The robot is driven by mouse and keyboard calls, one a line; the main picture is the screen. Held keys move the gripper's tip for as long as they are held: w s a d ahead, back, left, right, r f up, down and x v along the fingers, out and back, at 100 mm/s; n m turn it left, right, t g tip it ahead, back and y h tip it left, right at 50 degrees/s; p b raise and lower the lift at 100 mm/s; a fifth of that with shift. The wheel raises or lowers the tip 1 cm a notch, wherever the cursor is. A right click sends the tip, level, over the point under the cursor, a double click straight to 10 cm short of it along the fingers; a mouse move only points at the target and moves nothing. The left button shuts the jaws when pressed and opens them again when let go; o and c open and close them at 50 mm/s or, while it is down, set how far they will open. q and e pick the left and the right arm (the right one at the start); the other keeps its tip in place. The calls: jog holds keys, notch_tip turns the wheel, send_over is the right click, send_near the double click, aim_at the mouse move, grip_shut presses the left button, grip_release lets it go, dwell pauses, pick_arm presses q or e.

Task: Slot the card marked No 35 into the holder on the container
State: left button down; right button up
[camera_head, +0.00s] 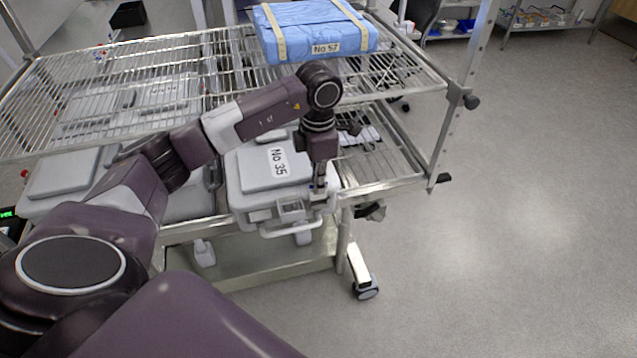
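The white card marked No 35 (278,162) lies flat on the grey lid of the container (250,205), its text running lengthwise down the card. The container sits on the lower wire shelf of the cart, at the front right. A small frame that looks like the holder (291,210) is on its front face, above a white handle. My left gripper (320,188) points down at the container's front right corner, right of the card and close to the holder. Its fingers are small and dark, so their opening and contents are unclear. My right gripper is not in view.
A blue wrapped package marked No 57 (312,32) rests on the upper wire shelf (215,75), above and behind my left gripper. Other grey containers (65,172) stand to the left on the lower shelf. Open floor (500,240) lies to the right.

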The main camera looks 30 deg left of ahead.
pick_arm(q)
jog(key=shift+f, duration=0.25)
dwell(0.5)
jog(key=c, duration=2.1)
grip_release()
jog(key=shift+o, duration=0.6)
jog(key=o, duration=0.4)
jog(key=shift+o, duration=0.2)
jog(key=shift+r, duration=0.1)
jog(key=shift+r+p, duration=1.8)
jog(key=shift+r, duration=1.6)
